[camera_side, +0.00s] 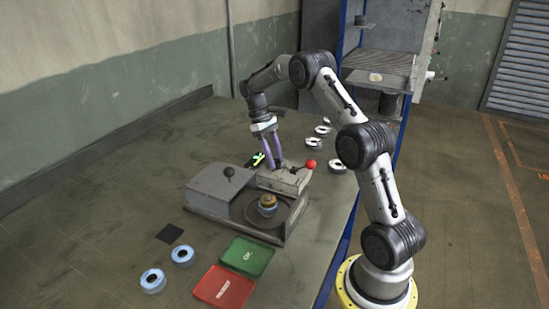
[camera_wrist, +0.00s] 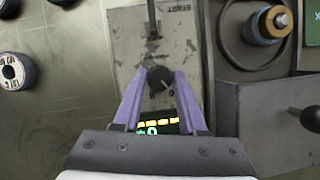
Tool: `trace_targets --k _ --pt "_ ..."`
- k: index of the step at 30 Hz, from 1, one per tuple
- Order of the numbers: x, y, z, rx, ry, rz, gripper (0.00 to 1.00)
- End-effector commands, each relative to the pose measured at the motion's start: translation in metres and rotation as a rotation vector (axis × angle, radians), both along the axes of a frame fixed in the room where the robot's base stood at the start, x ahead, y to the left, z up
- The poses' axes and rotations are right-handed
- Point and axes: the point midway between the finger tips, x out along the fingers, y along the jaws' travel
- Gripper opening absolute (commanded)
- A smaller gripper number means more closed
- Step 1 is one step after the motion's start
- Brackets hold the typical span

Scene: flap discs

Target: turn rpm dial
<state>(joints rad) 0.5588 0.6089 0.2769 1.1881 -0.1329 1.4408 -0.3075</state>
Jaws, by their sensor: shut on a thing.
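The rpm dial (camera_wrist: 160,77) is a round black knob with a light pointer line, on a worn grey control box (camera_wrist: 128,40). In the wrist view my gripper (camera_wrist: 161,80) has its two purple fingers on either side of the dial, shut on it. A small dark display (camera_wrist: 160,124) with yellow bars and green digits lies between the fingers, partly covered by the gripper body. In the side view my gripper (camera_side: 278,166) reaches down to the control box (camera_side: 284,179), and the fingers hide the dial there. The lit display (camera_side: 257,159) shows beside them.
A red-knobbed lever (camera_side: 310,163) stands by the control box. A grey machine (camera_side: 215,190) with a black ball handle and a round plate with a brass spindle sits in front. Green (camera_side: 247,257) and red (camera_side: 224,287) trays and several discs lie on the table. The table's left is clear.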

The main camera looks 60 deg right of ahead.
Motion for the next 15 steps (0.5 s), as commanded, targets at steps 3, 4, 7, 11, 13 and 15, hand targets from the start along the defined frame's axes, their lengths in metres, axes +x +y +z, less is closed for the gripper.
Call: trace_targets --k 3,4,7,11,13,15 --pt "0.0004 -0.0004 0.0007 0.0 -0.002 -0.031 0.0" --pt "0.0004 -0.0004 0.0007 -0.001 -0.002 -0.037 0.0" --pt "0.0005 -0.0004 0.0008 0.0 -0.003 -0.049 0.0" --pt "0.0005 -0.0004 0.0008 0.0 -0.003 -0.055 0.0" --pt "0.0005 -0.0003 0.0008 0.0 -0.003 -0.055 0.0" --pt "0.0005 -0.0003 0.0008 0.0 -0.003 -0.054 0.0"
